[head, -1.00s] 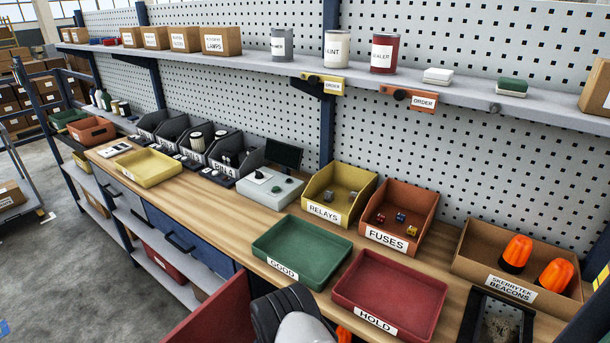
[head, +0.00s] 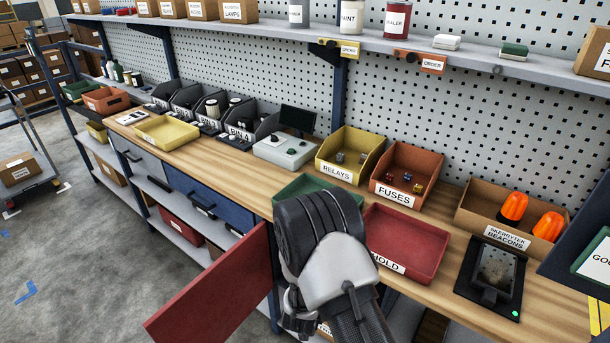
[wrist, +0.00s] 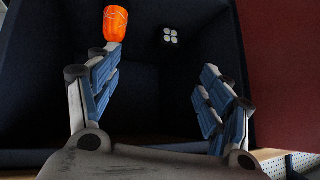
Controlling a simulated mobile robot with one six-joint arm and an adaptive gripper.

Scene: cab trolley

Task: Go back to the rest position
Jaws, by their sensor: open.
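My gripper (wrist: 160,68) is open, with its blue-padded fingers apart and nothing between them. In the wrist view it faces a dark blue box-like cavity (wrist: 200,75). An orange beacon (wrist: 116,24) is in there, beyond the left fingertip, apart from the fingers as far as I can tell. A small light piece with several round spots (wrist: 170,36) lies at the back. In the head view my arm rises in front of the bench and its fingers are not clear. It covers most of the green GOOD tray (head: 290,189) and part of the red HOLD tray (head: 410,240).
An open red door (head: 215,295) stands left of my arm, below the bench (head: 225,180). RELAYS (head: 335,172) and FUSES (head: 393,194) bins stand behind the trays. A carton with two orange beacons (head: 482,227) is at right. A shelf (head: 290,27) runs above.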

